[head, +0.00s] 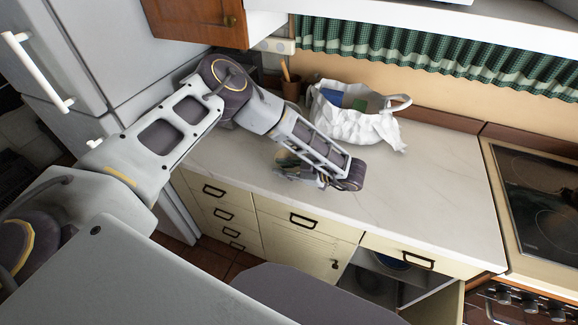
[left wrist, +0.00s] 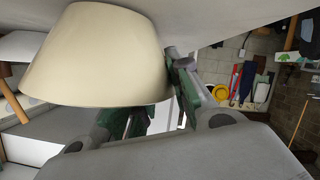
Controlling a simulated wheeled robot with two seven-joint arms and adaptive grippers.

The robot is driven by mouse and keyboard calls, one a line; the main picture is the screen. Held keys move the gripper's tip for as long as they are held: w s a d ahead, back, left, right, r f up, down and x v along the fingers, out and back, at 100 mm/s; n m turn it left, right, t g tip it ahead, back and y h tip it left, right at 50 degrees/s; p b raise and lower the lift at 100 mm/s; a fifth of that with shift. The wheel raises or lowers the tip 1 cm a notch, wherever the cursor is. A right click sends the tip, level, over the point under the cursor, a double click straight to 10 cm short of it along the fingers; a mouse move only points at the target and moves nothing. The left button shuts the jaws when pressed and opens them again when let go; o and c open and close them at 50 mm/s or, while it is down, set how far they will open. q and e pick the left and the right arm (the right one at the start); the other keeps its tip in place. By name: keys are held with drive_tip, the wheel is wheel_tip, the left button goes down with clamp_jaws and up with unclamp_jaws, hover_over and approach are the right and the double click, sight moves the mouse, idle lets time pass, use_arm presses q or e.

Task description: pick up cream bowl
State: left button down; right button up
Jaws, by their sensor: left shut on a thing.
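The cream bowl (left wrist: 95,55) fills the upper left of the left wrist view, very close to the camera. My left gripper (left wrist: 158,95) is shut on the bowl at its side, with one green-padded finger at its right edge and the other below it in the picture. In the head view my left gripper (head: 300,168) is over the front part of the pale worktop (head: 420,185). The bowl cannot be made out there; my arm and gripper hide that spot. My right gripper is in neither view.
A white bag (head: 355,125) with things in it stands at the back of the worktop, near a brown pot (head: 291,89). A hob (head: 540,190) is at the right. A cupboard below stands open, showing a blue item (head: 393,260). The worktop's right part is clear.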

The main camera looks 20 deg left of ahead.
use_arm(q)
drive_tip(key=shift+r, duration=4.9)
